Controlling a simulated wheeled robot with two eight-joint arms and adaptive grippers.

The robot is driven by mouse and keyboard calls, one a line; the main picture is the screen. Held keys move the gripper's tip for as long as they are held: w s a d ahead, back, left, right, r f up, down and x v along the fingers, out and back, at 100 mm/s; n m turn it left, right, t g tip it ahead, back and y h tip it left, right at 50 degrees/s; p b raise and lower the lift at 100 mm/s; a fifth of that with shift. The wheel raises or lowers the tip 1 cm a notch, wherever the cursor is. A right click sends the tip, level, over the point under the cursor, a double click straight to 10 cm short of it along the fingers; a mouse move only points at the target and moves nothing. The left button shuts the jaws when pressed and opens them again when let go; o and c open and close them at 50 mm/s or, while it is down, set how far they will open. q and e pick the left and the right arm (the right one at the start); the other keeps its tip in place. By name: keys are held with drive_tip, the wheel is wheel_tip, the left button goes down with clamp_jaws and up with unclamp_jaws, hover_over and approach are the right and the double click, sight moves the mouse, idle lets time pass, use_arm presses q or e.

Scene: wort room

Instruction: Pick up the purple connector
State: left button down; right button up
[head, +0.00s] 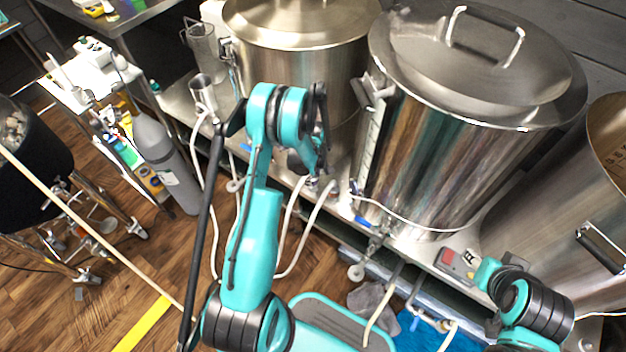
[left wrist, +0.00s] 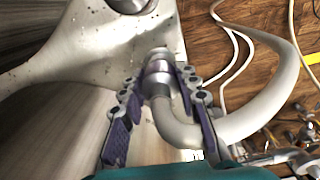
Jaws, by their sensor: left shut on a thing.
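The purple connector (left wrist: 158,78) is a short metallic, purple-tinted collar on the end of a thick pale hose (left wrist: 178,128), in the middle of the left wrist view. My left gripper (left wrist: 161,88) is shut on it, with one purple-padded finger on each side. The connector sits against a pale metal surface. In the head view my left arm reaches down between the two kettles, and its wrist largely hides the fingers and the connector. My right arm shows at the lower right of the head view, but its gripper is out of frame.
Large steel kettles (head: 440,150) stand on a metal bench close to my left wrist. Pale hoses (head: 290,230) hang below the bench edge. A grey gas cylinder (head: 165,160) and a cluttered white cart (head: 75,85) stand at left. Wooden floor is open between.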

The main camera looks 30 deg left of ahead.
use_arm(q)
wheel_tip(320, 180, up, 10)
drive_tip(key=p, duration=0.4)
idle(0.3)
drive_tip(key=shift+r+p, duration=1.4)
drive_tip(key=shift+r, duration=0.85)
